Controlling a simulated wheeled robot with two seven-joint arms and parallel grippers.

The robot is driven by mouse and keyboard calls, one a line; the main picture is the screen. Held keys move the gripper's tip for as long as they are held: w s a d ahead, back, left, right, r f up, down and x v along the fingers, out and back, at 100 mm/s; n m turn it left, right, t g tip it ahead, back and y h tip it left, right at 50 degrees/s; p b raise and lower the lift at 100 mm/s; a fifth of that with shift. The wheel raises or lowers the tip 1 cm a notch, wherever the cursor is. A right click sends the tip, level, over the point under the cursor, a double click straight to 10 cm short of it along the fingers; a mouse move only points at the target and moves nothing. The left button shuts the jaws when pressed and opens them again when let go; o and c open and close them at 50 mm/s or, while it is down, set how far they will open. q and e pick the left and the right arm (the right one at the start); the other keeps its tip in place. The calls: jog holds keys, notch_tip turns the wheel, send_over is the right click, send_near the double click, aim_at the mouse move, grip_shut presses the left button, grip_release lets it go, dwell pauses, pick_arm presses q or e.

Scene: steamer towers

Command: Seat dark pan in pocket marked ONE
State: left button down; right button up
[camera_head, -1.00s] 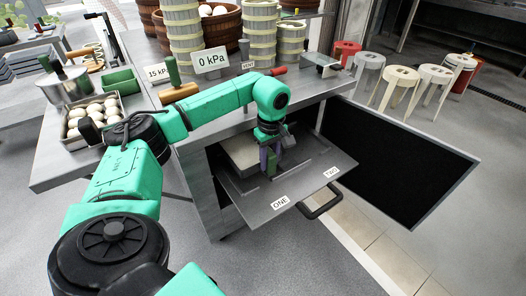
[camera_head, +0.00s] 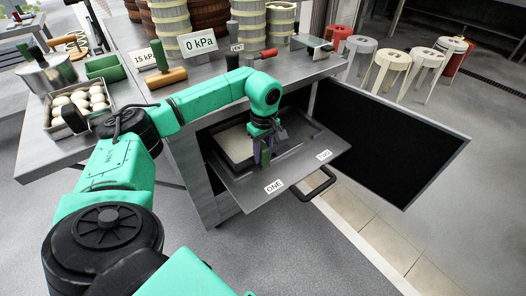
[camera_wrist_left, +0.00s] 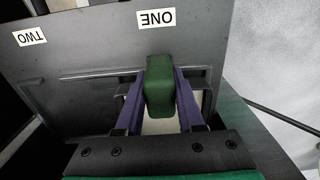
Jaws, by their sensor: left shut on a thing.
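My left gripper (camera_head: 262,155) is shut on a green handle, with its fingers pointing down over the pull-out shelf (camera_head: 234,192). In the left wrist view the green handle (camera_wrist_left: 160,86) sits between the two purple fingers. A dark-rimmed pan with a pale inside (camera_head: 237,144) lies behind the gripper, on the side of the shelf marked ONE. The pale surface (camera_wrist_left: 160,126) also shows between the fingers. The label ONE (camera_head: 274,186) is at the shelf's front left and TWO (camera_head: 324,156) at its right. The gripper hides where handle and pan meet and whether the pan is level in the pocket. My right gripper is out of view.
Stools stand at the right.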

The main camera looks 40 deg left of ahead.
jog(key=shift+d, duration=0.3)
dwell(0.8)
pick_arm(q)
jog(key=shift+f, duration=0.4)
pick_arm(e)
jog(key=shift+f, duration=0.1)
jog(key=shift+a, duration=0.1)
pick_arm(q)
jog(key=shift+f+b, duration=0.8)
jog(key=shift+f, duration=0.25)
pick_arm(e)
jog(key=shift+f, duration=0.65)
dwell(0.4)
pick_arm(q)
jog(key=shift+c, duration=2.2)
grip_release()
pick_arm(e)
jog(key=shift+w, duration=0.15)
